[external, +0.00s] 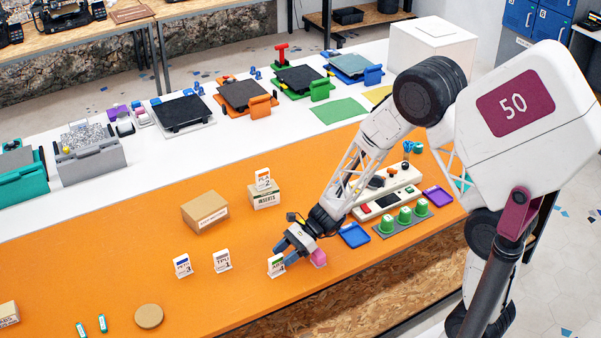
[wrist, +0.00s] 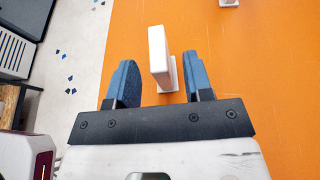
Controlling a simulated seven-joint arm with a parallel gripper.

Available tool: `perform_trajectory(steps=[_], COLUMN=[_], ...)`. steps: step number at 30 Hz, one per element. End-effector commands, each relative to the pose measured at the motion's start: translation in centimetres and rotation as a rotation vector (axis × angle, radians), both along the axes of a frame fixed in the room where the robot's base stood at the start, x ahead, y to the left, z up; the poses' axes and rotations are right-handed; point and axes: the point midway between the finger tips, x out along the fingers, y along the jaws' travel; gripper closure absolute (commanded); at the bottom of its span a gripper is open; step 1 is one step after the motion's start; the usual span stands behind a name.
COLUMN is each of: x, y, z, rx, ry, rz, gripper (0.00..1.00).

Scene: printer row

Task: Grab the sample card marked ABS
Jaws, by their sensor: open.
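A small white card with a green label (external: 276,266) stands upright near the front of the orange table; its lettering looks like ABS but is small and partly hidden by my fingers. My gripper (external: 284,250) is open right at this card in the external view. In the wrist view the white card (wrist: 159,48) shows nearly edge-on, in the gap between the two blue fingers of my gripper (wrist: 164,78). It reaches ahead of the fingertips, and orange table shows on both sides of it. Its printed face is hidden there.
Cards marked PETG 3 (external: 182,265) and TPU 1 (external: 222,261) stand to the left. A card marked PLA 2 (external: 263,179) is on a box (external: 264,196). A cardboard box (external: 205,212) stands behind. A blue tray (external: 355,236) lies right of my gripper.

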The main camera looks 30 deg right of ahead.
Motion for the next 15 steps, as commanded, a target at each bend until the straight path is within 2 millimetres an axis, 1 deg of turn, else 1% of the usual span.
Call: perform_trajectory(steps=[1, 7, 10, 15], x=[-0.1, -0.2, -0.3, -0.3], y=[0.6, 2.3, 2.8, 3.1], z=[-0.3, -1.0, -1.3, -1.4], rx=[0.000, -0.001, -0.001, -0.001], ry=[0.001, 0.000, 0.000, -0.001], rz=[0.003, 0.002, 0.001, 0.000], gripper=[0.53, 0.53, 0.53, 0.53])
